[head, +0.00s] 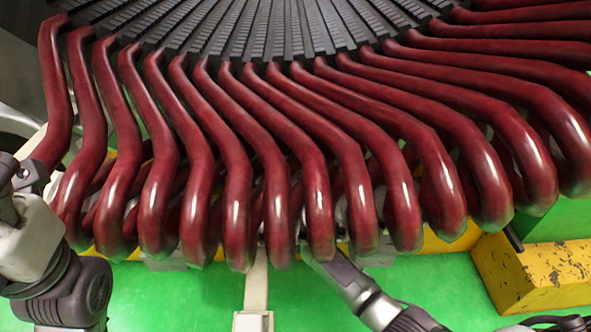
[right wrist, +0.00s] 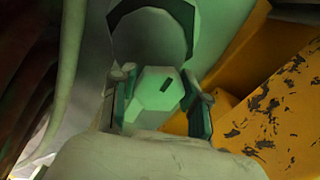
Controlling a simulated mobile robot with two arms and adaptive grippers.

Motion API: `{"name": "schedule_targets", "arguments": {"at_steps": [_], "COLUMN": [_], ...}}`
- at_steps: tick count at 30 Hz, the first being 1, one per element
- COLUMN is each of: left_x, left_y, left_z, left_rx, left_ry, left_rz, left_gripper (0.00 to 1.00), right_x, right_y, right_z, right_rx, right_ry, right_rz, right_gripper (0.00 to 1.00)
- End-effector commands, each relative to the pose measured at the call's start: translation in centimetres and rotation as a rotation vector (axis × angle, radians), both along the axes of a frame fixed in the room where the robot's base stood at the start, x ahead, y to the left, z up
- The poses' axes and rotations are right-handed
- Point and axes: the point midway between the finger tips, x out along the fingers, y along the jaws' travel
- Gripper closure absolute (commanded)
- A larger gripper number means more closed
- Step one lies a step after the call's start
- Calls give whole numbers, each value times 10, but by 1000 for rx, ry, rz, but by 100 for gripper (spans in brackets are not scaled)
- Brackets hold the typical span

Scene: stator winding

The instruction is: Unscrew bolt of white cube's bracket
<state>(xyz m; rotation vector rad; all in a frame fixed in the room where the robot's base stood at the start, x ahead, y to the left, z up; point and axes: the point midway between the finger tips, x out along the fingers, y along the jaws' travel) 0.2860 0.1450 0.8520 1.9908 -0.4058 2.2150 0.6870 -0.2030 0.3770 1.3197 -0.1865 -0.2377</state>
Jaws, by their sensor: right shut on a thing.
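In the right wrist view, the two fingers of my right gripper (right wrist: 162,98) stand on either side of a pale, faceted piece, which looks like the bolt (right wrist: 154,90). The fingers are closed against it. In the head view, my right arm comes in from the bottom right and ends below the front row of dark red coils (head: 320,225). Its fingertips are hidden there. Pale grey pieces (head: 375,254) show behind and under the coils. I cannot tell which is the white cube or its bracket. My left arm shows at the left edge; its gripper is not visible.
Red coils hang close together from the black slotted core (head: 270,35). A worn yellow block (head: 535,270) stands at the right; it also shows in the right wrist view (right wrist: 280,110). A pale post (head: 256,285) rises at bottom centre. The green floor (head: 175,300) is open around it.

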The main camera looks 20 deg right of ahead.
Motion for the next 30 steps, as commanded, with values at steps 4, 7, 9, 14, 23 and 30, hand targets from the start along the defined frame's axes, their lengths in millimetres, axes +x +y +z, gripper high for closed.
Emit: {"name": "schedule_targets", "arguments": {"at_steps": [4, 7, 9, 14, 23, 30], "left_x": [0, 0, 0, 0, 0, 0], "left_y": [0, 0, 0, 0, 0, 0], "left_z": [0, 0, 0, 0, 0, 0], "left_rx": [1, 1, 1, 2, 3, 2], "left_ry": [0, 1, 1, 2, -1, -1], "left_rz": [0, 0, 0, 0, 1, 0], "left_gripper": [29, 29, 29, 29, 29, 29], "right_x": [0, 0, 0, 0, -16, -65], "right_y": [0, 0, 0, 0, 5, 19], "right_z": [-1, -1, -1, -1, -1, -2], "right_rx": [-3, -3, -2, -1, 1, 1], "right_ry": [3, 2, 2, 1, 1, 3], "right_rz": [0, 1, 1, 1, 2, 2], "right_gripper": [89, 38, 29, 29, 29, 29]}}
